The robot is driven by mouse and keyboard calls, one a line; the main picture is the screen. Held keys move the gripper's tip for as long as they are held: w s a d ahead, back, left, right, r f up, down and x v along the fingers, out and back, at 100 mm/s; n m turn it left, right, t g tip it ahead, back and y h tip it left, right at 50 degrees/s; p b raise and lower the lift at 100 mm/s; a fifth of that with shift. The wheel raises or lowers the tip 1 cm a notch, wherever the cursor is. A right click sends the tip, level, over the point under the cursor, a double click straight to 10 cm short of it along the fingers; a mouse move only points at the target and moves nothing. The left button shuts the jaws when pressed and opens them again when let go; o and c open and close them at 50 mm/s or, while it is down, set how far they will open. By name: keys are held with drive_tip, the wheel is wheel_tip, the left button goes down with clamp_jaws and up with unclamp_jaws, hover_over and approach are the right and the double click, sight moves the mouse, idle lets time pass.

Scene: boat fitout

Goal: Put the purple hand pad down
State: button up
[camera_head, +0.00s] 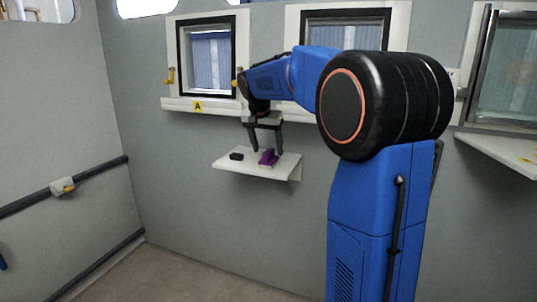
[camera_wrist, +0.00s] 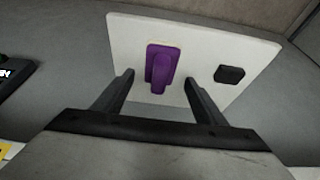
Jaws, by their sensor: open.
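The purple hand pad (camera_head: 268,157) rests on a small white wall shelf (camera_head: 240,171). In the wrist view the purple hand pad (camera_wrist: 161,68) shows a raised grip along its middle, and it lies on the white shelf (camera_wrist: 125,62). My gripper (camera_head: 265,150) is right above the shelf, with its fingers on either side of the pad. In the wrist view my gripper (camera_wrist: 158,76) is open, with a clear gap between each finger and the pad. It holds nothing.
A small black block (camera_head: 236,156) lies on the shelf left of the pad; it also shows in the wrist view (camera_wrist: 229,75). A window with a sill marked by a yellow "A" label (camera_head: 198,106) is above. A dark handrail (camera_head: 60,188) runs along the left wall.

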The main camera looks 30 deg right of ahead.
drive_tip(key=v, duration=0.8)
drive_tip(key=s+a+f+n+t+y, duration=0.1)
drive_tip(key=s+a+f+n, duration=0.3)
drive_tip(key=s, duration=0.6)
drive_tip(key=s+a+f+n+y, duration=0.15)
drive_tip(key=s+a+f, duration=0.35)
drive_tip(key=s, duration=0.5)
drive_tip(key=s+a+f+n, duration=0.2)
drive_tip(key=s+a+f, duration=0.1)
drive_tip(key=s+f, duration=0.4)
drive_tip(key=s+a+f+n+t+y, duration=0.1)
drive_tip(key=s+a+f+n, duration=0.2)
drive_tip(key=s+f, duration=0.4)
drive_tip(key=s, duration=0.3)
drive_tip(key=shift+o, duration=0.5)
